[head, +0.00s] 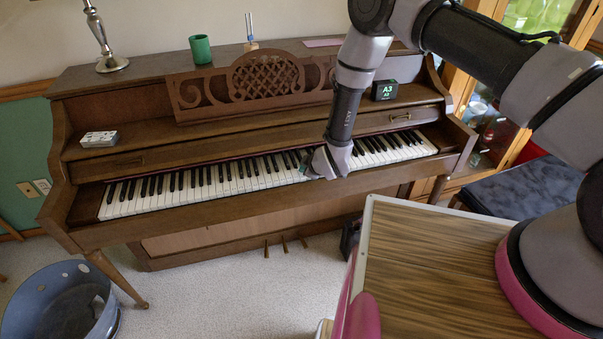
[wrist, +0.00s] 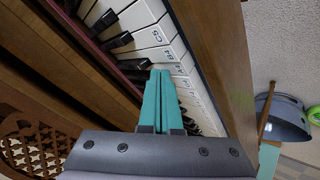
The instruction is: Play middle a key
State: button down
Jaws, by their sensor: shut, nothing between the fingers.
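The piano keyboard (head: 210,186) runs along the front of the brown upright piano, black and white keys all showing except behind my gripper. My gripper (head: 307,165) is over the keys right of the keyboard's middle, pointing down. In the wrist view, my gripper's (wrist: 162,72) teal fingers are shut together and empty, with the tips over the white keys near the black keys. Small labels mark the white keys (wrist: 152,37); the upper ones look like C and B, those beside the fingertips are too small to read surely. I cannot tell whether the tips touch a key.
A small black display (head: 385,90) on the piano reads A3. A green cup (head: 200,49), a lamp base (head: 106,45) and a white box (head: 99,139) stand on the piano. A blue-grey bin (head: 62,300) is on the floor at lower left. A dark cushioned bench (head: 515,187) is at right.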

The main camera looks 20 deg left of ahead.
jog(key=shift+f, duration=0.35)
dwell(0.5)
jog(key=shift+r, duration=1.05)
jog(key=shift+r, duration=2.5)
